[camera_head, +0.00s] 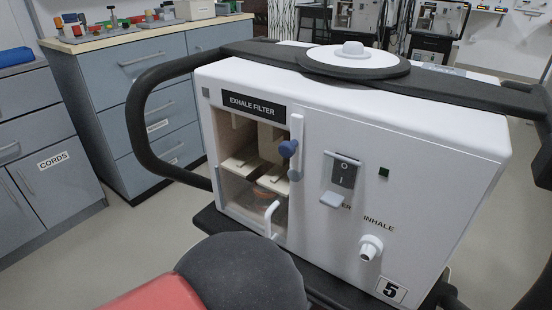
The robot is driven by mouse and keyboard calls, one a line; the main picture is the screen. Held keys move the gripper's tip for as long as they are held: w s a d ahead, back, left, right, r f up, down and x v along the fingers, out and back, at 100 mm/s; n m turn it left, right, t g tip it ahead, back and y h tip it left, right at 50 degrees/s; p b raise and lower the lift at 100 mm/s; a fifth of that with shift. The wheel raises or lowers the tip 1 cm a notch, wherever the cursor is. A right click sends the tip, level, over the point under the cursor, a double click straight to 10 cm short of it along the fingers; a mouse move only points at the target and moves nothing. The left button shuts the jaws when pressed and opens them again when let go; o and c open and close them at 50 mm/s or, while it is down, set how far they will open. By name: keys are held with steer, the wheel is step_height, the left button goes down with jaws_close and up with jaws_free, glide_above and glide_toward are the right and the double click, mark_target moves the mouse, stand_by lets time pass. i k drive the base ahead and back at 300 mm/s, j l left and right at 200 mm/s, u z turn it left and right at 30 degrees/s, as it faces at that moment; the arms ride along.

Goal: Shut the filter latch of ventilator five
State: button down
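Ventilator five (440,190) is a white box with a black "5" label (391,290) at its lower right. Its "EXHALE FILTER" bay (237,175) is at the left of the front, with a clear front and pale parts inside. A curved white handle (270,217) shows low on the bay. I cannot tell which piece is the filter latch or whether it is shut. My gripper is not in view; dark and red parts of my arm show at the bottom.
A black rail (140,130) loops out on the ventilator's left. A covered power switch (344,174) and a white inhale port (370,247) are on its front. Grey drawer cabinets (150,95) stand behind left. Floor (120,245) is clear at left.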

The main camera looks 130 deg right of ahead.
mark_target(292, 150)
steer(key=z, duration=2.6)
steer(key=k+z, duration=0.1)
steer(key=z, duration=2.45)
steer(key=k+l, duration=0.05)
